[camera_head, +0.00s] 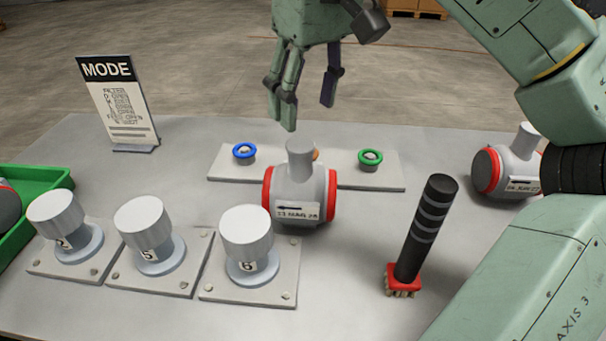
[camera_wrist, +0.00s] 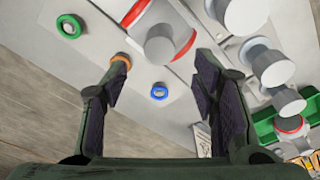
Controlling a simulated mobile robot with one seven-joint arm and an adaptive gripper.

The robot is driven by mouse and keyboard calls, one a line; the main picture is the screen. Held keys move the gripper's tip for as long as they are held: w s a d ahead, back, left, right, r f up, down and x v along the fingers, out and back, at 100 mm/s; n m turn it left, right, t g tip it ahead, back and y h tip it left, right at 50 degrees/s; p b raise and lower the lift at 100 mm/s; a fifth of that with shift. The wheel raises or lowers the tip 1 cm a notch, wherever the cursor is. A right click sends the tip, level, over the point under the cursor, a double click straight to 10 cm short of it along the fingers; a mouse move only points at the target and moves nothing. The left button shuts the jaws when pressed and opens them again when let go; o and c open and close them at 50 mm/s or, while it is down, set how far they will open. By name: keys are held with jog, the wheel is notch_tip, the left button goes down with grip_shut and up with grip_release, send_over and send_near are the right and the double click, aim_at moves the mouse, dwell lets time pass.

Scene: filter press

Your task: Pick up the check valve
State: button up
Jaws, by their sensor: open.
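A grey valve body with red end rings, a short upright neck and an arrow label (camera_head: 300,192) stands mid-table, in front of a button plate. It fits the check valve, though I cannot read the label surely. It also shows at the top of the wrist view (camera_wrist: 173,42), beyond the fingertips. My gripper (camera_head: 308,116) is open and empty, fingers pointing down, above and behind the valve and apart from it. In the wrist view, the gripper's spread fingers (camera_wrist: 162,68) have nothing between them but the plate further off.
A similar red-ringed valve (camera_head: 508,165) lies at the right near my arm. A black-handled brush (camera_head: 425,230) stands front right. Three numbered knobs (camera_head: 150,235) stand front left, beside a green tray (camera_head: 38,178). The button plate (camera_head: 330,172) and a MODE sign (camera_head: 118,105) are behind.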

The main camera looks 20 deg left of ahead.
aim_at(301, 145)
jog(key=f, duration=0.4)
jog(key=shift+a+f, duration=0.3)
jog(key=shift+f, duration=0.1)
jog(key=shift+w+a+f+p, duration=0.1)
jog(key=shift+w+a+f, duration=0.05)
jog(key=shift+f, duration=0.75)
jog(key=shift+w+a+f+p, duration=0.1)
jog(key=shift+f+p, duration=0.05)
jog(key=shift+f, duration=0.75)
jog(key=shift+w+a+f+p, duration=0.1)
jog(key=shift+w+a+f, duration=0.05)
jog(key=shift+f, duration=0.75)
grip_shut()
jog(key=shift+r, duration=0.1)
